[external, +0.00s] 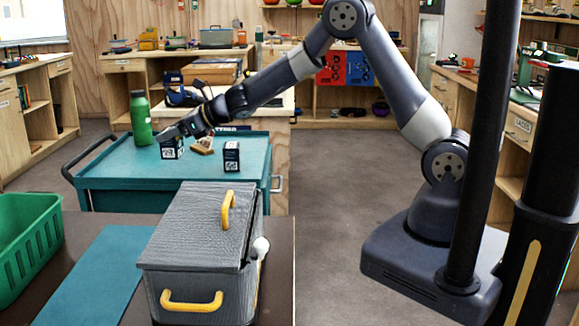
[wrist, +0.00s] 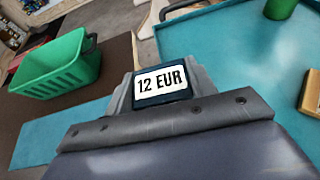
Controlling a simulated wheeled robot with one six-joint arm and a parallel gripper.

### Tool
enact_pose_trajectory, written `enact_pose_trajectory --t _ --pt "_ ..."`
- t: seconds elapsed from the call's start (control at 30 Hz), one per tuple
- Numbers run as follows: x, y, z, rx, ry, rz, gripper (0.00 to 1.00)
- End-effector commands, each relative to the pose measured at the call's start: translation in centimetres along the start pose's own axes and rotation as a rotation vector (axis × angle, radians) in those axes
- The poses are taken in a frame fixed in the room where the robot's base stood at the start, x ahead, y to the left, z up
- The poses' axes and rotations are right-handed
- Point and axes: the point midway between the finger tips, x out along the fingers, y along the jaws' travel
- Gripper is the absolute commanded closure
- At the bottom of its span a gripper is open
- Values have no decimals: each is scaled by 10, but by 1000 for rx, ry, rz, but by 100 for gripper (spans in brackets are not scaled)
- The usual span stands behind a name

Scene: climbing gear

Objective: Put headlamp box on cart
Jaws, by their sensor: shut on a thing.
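My gripper (external: 174,134) is shut on a small dark box, taken as the headlamp box (external: 172,151), with a black-and-white label on its side. In the wrist view the box (wrist: 161,84) shows a white "12 EUR" label between the fingers of my gripper (wrist: 160,100). The teal cart (external: 205,172) stands behind the near table, and the held box is over its left part. I cannot tell whether the box touches the cart top. The cart (wrist: 230,55) also shows in the wrist view.
On the cart are a similar dark box (external: 231,157), a brown wooden item (external: 203,146) and a green bottle (external: 140,118). A grey lidded case (external: 205,230) with yellow handles and a green crate (external: 25,240) stand nearer. The cart's front right is clear.

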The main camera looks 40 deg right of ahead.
Motion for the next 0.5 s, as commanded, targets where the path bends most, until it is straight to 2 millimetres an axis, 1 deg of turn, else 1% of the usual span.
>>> enact_pose_trajectory --t 0.03,0.07,0.1,0.17,0.2,0.3,0.33,0.4,0.5 --pt "-12 -31 4 17 1 -38 73" --pt "-17 -47 3 24 1 -56 73" --pt "-25 -68 2 35 1 -82 73" --pt "-37 -98 0 52 0 -120 73" --pt "-46 -118 -1 63 -1 -144 73" --pt "-68 -160 -7 86 -1 -200 73" --pt "-75 -172 -8 93 -1 -215 73" --pt "-88 -193 -12 105 -3 -244 73" --pt "-104 -217 -17 117 -3 -277 73"
